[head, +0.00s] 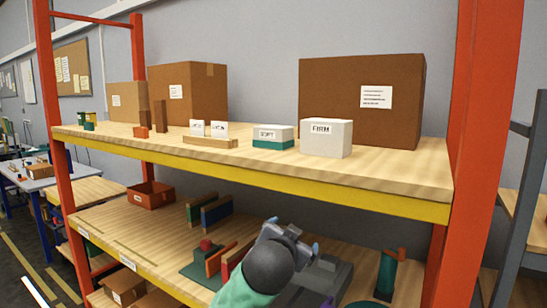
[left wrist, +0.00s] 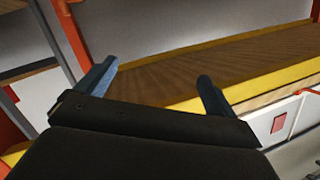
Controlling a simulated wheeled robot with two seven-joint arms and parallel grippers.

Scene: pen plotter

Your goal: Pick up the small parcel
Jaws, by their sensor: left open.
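No box is plainly marked as the small parcel. Small candidates in the head view are a brown carton (head: 123,283) low at the left and a brown box (head: 40,171) on the side table. A smaller cardboard box (head: 122,101) stands at the upper shelf's left end. My left gripper (head: 293,234) is in front of the lower shelf, below the upper shelf's front edge, apart from these boxes. In the left wrist view its two blue fingers (left wrist: 157,72) are spread, with nothing between them. My right gripper is not in view.
The upper shelf (head: 400,178) has a yellow front beam and orange posts. It holds large cartons (head: 330,95), a white FIRM box (head: 326,138) and a white-and-green SOFT box (head: 273,137). Below are a red bin (head: 151,195), upright panels (head: 215,212) and a green cylinder (head: 386,275).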

